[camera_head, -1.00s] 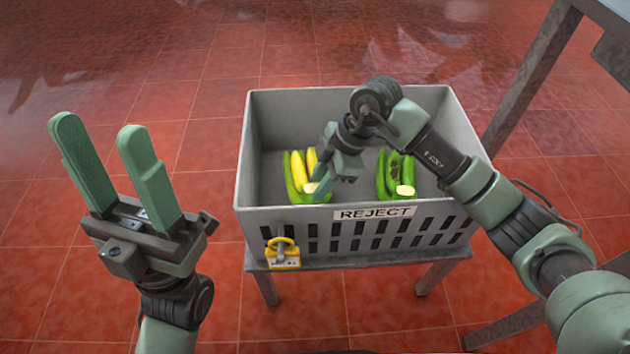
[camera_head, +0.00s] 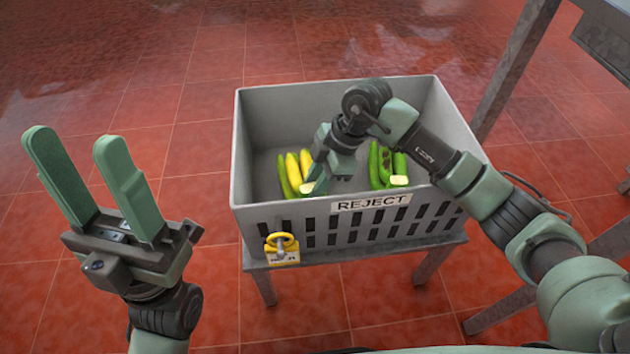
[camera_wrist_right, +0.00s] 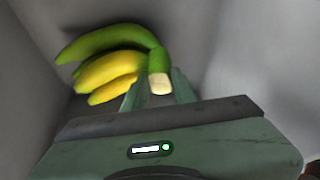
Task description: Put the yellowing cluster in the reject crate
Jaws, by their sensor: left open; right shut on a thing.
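The yellowing cluster (camera_head: 295,170), part green and part yellow with a pale cut crown, is inside the left part of the grey reject crate (camera_head: 262,217). In the right wrist view the cluster (camera_wrist_right: 108,70) has its crown between my right gripper's fingers. My right gripper (camera_head: 318,182) is shut on the crown, low inside the crate; whether the cluster touches the crate floor cannot be told. A second, green cluster with dark marks (camera_head: 388,168) lies in the right part of the crate. My left gripper (camera_head: 75,148) is open and empty, left of the crate.
A yellow clip or lock (camera_head: 281,248) hangs on the crate's front beside the REJECT label (camera_head: 371,203). The crate stands on a legged stand (camera_head: 432,263). A grey metal table frame (camera_head: 515,65) rises at the right. Red tiled floor is clear at the left.

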